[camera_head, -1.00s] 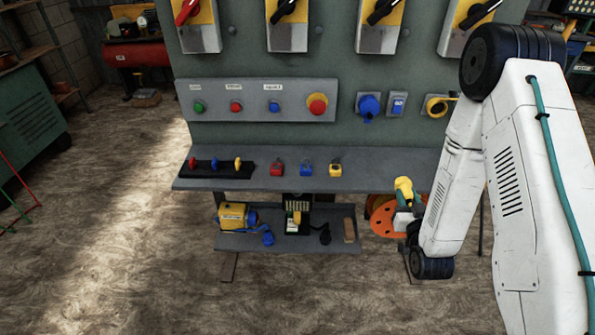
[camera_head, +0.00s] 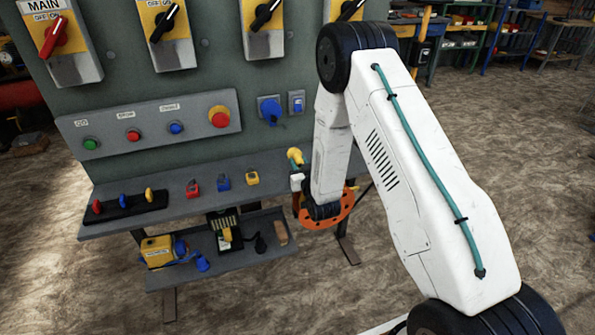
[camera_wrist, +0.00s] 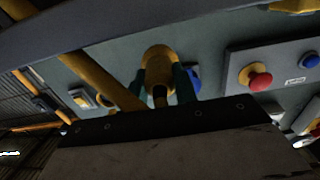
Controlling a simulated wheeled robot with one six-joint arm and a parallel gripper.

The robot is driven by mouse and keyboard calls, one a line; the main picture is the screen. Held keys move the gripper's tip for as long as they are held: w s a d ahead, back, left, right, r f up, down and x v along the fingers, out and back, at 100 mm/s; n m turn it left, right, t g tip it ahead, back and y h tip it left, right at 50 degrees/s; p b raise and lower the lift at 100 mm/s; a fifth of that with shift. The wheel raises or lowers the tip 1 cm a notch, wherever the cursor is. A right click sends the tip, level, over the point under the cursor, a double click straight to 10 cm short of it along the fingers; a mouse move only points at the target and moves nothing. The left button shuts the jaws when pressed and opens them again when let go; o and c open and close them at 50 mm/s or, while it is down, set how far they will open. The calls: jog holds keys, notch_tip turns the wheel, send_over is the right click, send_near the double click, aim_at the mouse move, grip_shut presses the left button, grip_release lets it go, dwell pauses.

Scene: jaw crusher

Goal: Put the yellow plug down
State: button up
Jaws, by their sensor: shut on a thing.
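The yellow plug (camera_head: 294,156) is held up near the right end of the panel's upper shelf (camera_head: 170,215). My gripper (camera_head: 297,180) is below it in the head view, partly hidden by my own wrist. In the wrist view the yellow plug (camera_wrist: 158,68) sits between the two teal fingers of my gripper (camera_wrist: 162,82), which are shut on it. I cannot tell whether the plug touches the shelf.
Red, blue and yellow padlocks (camera_head: 223,182) stand on the upper shelf. The lower shelf (camera_head: 220,262) holds a yellow lamp-like box (camera_head: 157,251) and other items. A blue socket (camera_head: 269,109) and red emergency button (camera_head: 219,116) are on the panel.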

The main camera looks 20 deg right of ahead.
jog(key=shift+w+a, duration=0.1)
jog(key=shift+w, duration=0.25)
jog(key=shift+f, duration=1.75)
jog(key=shift+f, duration=0.1)
jog(key=o, duration=0.8)
